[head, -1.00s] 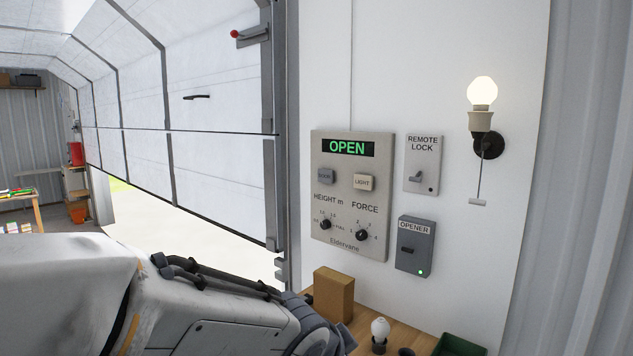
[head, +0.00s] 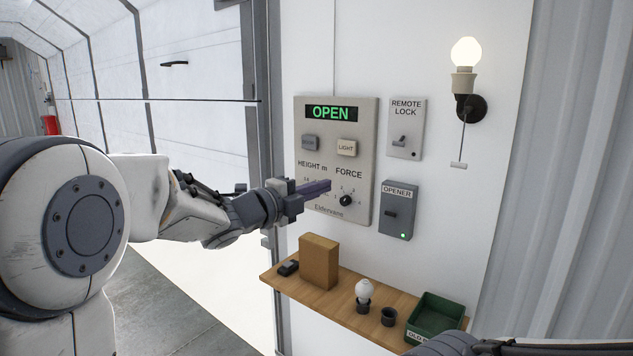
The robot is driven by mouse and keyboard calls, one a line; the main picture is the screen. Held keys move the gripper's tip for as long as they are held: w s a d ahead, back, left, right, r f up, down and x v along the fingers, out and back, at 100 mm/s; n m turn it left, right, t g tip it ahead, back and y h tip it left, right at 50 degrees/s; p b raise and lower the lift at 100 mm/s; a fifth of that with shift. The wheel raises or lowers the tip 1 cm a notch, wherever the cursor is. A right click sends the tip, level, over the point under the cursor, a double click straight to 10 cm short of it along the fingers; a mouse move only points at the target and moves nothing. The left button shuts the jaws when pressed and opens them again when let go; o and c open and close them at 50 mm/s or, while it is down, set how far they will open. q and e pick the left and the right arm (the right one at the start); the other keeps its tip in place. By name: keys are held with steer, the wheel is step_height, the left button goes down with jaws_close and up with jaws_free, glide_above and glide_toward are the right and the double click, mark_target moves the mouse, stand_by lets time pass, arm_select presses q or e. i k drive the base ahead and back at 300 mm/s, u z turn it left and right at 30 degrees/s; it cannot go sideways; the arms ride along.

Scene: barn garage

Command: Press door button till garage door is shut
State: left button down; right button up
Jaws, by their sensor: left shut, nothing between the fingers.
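The grey door button (head: 310,142) is at the upper left of the wall panel (head: 366,112), its label hard to read. The panel's display (head: 331,112) reads OPEN in green. My left gripper (head: 328,186) is shut and empty in front of the panel's lower part, below the door button and left of the FORCE knob (head: 345,200). It covers the HEIGHT knob. I cannot tell whether it touches the panel. My right gripper is not in view; a dark arm part shows at the bottom right.
A LIGHT button (head: 346,148) sits right of the door button. A remote lock switch (head: 406,130) and opener box (head: 399,212) are right of the panel. A wooden shelf (head: 340,305) below holds a brown box (head: 319,262), bulb (head: 363,290) and green bin (head: 436,315).

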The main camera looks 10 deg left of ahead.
mark_target(307, 141)
steer(key=u, duration=0.55)
steer(key=i, duration=1.2)
steer(key=z, duration=0.35)
